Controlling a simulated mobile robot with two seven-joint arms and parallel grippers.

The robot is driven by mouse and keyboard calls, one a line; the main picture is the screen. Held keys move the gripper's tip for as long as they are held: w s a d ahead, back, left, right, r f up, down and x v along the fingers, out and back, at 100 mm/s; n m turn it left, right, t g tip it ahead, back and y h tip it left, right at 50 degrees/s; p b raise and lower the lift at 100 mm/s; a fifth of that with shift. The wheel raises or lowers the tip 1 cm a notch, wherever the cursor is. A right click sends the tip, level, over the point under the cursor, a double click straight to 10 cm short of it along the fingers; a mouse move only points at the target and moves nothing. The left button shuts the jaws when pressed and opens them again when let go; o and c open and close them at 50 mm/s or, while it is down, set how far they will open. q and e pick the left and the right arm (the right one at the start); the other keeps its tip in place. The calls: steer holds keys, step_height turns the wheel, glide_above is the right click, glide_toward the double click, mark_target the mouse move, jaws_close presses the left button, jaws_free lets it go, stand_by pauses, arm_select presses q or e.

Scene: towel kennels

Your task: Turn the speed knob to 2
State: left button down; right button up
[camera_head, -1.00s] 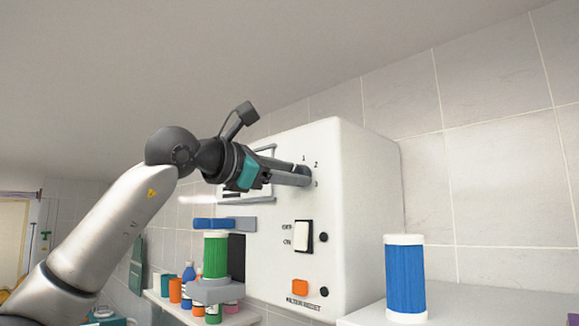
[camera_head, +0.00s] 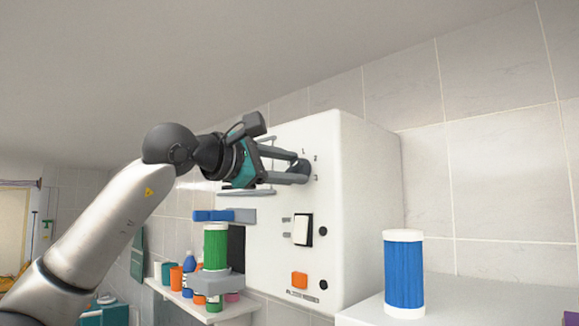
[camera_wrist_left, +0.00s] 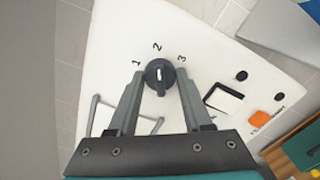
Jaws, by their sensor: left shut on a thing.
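The speed knob (camera_wrist_left: 158,84) is a dark round dial with a pale bar on its face, on the white machine front (camera_wrist_left: 90,70). The numbers 1, 2 and 3 stand around its upper side in the left wrist view, and the bar lies roughly in line with the 2. My left gripper (camera_head: 299,166) is shut on the knob, one finger on each side of it. In the head view the fingers hide most of the knob; the numbers show just right of the fingertips. My right gripper is in neither view.
Below the knob are a white rocker switch (camera_head: 303,230) and an orange button (camera_head: 299,280). A thin grey handle (camera_wrist_left: 92,116) lies beside my left finger. A green-and-white cylinder (camera_head: 215,250) stands lower left, a blue one (camera_head: 404,275) on the ledge at right.

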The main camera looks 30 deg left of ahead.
arm_select(q)
steer(key=shift+c, duration=1.7)
jaws_free()
steer(key=shift+s, duration=0.1)
steer(key=b+v, duration=0.4)
steer(key=v, duration=1.1)
steer(key=shift+a, duration=0.1)
